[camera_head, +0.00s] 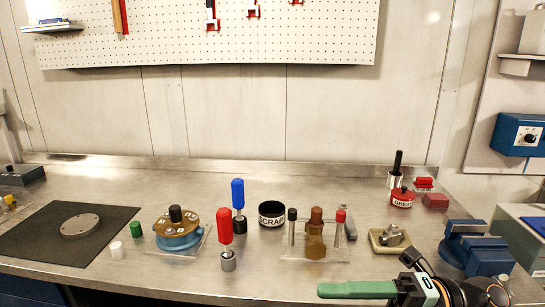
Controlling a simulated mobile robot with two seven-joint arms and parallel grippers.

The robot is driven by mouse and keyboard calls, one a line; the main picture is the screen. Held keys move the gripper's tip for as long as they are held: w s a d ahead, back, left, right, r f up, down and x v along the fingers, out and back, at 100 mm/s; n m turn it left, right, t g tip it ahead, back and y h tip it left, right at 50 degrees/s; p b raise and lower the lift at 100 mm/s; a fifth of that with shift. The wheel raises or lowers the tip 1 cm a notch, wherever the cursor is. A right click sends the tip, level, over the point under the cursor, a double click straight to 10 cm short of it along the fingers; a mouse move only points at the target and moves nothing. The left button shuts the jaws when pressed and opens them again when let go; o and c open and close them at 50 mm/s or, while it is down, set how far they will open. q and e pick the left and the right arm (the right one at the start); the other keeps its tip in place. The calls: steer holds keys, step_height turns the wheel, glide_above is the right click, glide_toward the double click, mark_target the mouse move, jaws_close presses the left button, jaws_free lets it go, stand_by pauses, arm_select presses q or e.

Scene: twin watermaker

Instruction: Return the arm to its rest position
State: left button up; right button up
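My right gripper (408,288) is at the bottom right, low in front of the bench's front edge, with black and green parts and dark cables behind it. A long green piece (355,290) extends from it to the left. I cannot tell whether this piece is a finger or something held, and the gap between the fingers does not show. My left arm and gripper are out of view.
The metal bench (190,275) carries a blue vise (475,248) close to my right gripper, a tan tray (392,240), a clear stand (318,250), red (225,228) and blue (238,195) handled tools, a scrap cup (272,214) and a black mat (45,240).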

steer(key=w+d+f+m+t+h+p, duration=0.3)
steer(key=w+m+t, duration=0.4)
steer(key=m+t, duration=0.9)
steer(key=d+f+m+t+h, duration=0.1)
steer(key=d+f+m+h, duration=0.3)
steer(key=f+m+h, duration=0.6)
steer(key=s+f+m+g+h+p, duration=0.1)
steer(key=s+f+m+g, duration=0.3)
steer(key=s+f, duration=0.3)
steer(key=s+f+m+g+h+p, duration=0.1)
steer(key=s+f, duration=0.6)
steer(key=f, duration=0.9)
steer(key=m+g+h, duration=0.1)
steer(key=m+g, duration=0.1)
steer(key=m, duration=0.1)
steer(key=shift+s+d+g, duration=0.15)
steer(key=shift+d+g, duration=0.25)
